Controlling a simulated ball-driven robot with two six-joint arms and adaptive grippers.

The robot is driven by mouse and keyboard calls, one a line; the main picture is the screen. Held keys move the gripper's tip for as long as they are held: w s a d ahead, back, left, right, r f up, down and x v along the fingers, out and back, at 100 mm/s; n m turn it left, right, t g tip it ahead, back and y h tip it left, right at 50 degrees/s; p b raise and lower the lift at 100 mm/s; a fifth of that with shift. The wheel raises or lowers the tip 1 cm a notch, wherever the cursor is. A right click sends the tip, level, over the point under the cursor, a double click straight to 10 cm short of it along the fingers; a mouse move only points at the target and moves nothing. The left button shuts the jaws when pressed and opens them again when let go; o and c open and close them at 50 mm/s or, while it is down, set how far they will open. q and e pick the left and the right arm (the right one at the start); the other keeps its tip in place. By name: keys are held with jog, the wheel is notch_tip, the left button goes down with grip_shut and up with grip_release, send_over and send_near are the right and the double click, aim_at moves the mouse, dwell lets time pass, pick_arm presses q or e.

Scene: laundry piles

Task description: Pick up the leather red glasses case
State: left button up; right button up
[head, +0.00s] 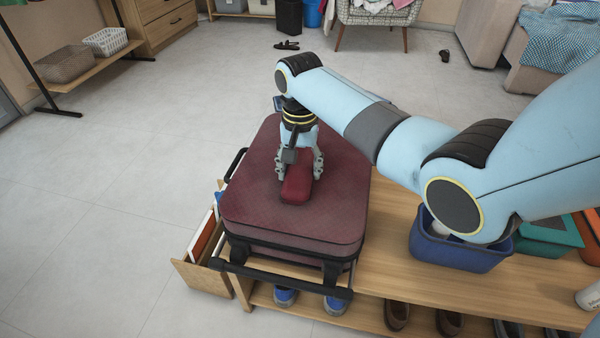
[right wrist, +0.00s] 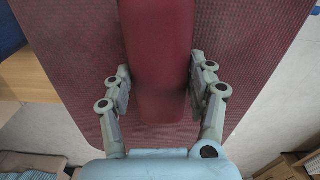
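The red glasses case (head: 297,186) lies on top of a dark red suitcase (head: 250,206). It also shows in the right wrist view (right wrist: 160,70) as a smooth, long red shape with a rounded near end. My right gripper (head: 299,170) is down over the case, pointing at the suitcase top. In the right wrist view the gripper's fingers (right wrist: 159,88) stand on either side of the case, close against its long sides. I cannot tell whether they press on it. The far end of the case is cut off in the right wrist view. My left gripper is not in view.
The suitcase lies on a wooden bench (head: 385,270) with shoes below. A blue bin (head: 440,252) and a teal box (head: 548,236) stand to the right. A black rail (head: 280,282) runs before the suitcase. The floor (head: 120,180) to the left is clear.

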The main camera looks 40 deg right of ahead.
jog(key=c, duration=0.5)
